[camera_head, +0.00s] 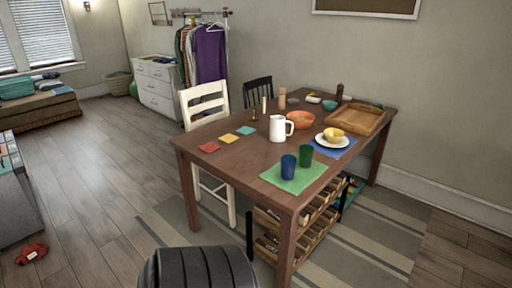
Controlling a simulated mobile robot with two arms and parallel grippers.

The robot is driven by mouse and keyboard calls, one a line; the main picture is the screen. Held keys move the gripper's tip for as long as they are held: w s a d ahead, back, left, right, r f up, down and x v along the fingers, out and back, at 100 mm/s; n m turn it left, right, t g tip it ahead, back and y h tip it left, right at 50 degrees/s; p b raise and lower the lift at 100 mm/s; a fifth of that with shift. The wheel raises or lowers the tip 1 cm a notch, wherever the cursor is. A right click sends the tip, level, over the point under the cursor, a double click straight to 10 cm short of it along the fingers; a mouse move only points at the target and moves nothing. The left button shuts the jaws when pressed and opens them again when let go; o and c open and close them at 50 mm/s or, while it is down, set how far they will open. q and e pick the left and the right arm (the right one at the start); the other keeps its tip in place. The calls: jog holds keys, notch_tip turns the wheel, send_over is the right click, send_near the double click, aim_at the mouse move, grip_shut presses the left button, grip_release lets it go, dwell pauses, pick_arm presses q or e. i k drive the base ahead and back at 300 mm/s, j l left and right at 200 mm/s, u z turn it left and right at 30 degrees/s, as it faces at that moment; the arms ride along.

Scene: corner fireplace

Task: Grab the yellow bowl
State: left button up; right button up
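The yellow bowl (334,134) sits on a white plate (320,143) on a blue placemat (346,151), toward the right side of the wooden table (224,155). It looks upright, with its rim clear of other things. Neither of my grippers shows in the head view, so their state and position are hidden.
A white pitcher (277,129), an orange bowl (300,120), a blue cup (288,168), a green cup (306,156) and a wooden tray (354,119) stand near the plate. Open floor (95,180) lies left of the table.

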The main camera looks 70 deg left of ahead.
aim_at(333, 135)
jog(key=u, duration=1.95)
jog(key=i+l+u, duration=0.2)
jog(key=i+l, duration=0.2)
